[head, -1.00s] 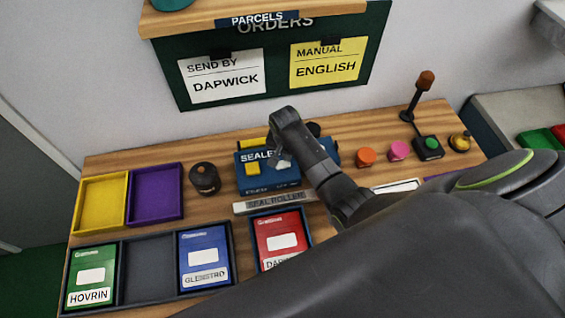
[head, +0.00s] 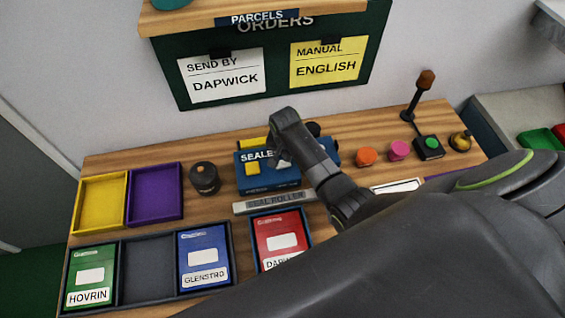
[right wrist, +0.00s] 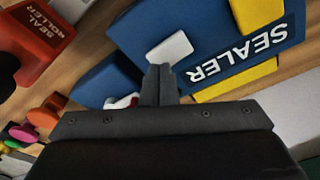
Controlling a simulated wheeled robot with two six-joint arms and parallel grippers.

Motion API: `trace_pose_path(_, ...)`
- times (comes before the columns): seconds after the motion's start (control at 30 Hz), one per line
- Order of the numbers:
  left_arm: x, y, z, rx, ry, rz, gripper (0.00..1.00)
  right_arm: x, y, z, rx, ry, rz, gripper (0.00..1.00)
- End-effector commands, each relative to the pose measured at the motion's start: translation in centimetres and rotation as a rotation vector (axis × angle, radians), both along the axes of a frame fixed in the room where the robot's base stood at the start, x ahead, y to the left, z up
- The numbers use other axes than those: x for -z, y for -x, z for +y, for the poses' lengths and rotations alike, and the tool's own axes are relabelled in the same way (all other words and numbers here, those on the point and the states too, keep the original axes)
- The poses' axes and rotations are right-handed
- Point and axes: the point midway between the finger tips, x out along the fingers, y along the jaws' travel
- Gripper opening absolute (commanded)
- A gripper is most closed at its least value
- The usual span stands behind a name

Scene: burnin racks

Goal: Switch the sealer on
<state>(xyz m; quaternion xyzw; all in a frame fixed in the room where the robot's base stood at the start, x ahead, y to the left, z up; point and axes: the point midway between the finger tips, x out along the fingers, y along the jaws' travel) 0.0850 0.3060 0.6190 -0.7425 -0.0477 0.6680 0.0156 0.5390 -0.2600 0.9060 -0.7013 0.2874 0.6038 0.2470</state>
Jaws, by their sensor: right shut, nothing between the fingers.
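The sealer (head: 266,181) is a blue box on the wooden bench, with a yellow block on its top. In the right wrist view the sealer (right wrist: 205,28) shows its name upside down, and a white rocker-like piece (right wrist: 170,48) sits on its blue face. My right gripper (right wrist: 158,70) is shut and empty, its fingertips at the lower edge of the white piece; I cannot tell whether they touch it. In the head view my right arm comes down over the sealer and hides part of it. My left gripper is not in view.
Yellow (head: 101,203) and purple (head: 154,194) trays lie left.

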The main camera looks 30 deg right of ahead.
Motion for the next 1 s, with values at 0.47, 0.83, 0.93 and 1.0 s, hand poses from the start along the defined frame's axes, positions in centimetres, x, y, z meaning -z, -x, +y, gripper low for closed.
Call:
trace_pose_path(0.47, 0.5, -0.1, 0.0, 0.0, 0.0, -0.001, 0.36, 0.8, 0.0, 0.0, 0.0, -0.001, -0.001, 0.0)
trace_pose_path(0.83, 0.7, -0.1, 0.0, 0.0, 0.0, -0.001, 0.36, 1.2, 0.0, 0.0, 0.0, -0.001, -0.001, 0.0)
trace_pose_path(0.93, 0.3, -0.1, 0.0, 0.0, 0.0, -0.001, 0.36, 0.8, 0.0, 0.0, 0.0, -0.001, -0.001, 0.0)
trace_pose_path(1.0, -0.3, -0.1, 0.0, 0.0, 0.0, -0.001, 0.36, 0.2, 0.0, 0.0, 0.0, -0.001, -0.001, 0.0)
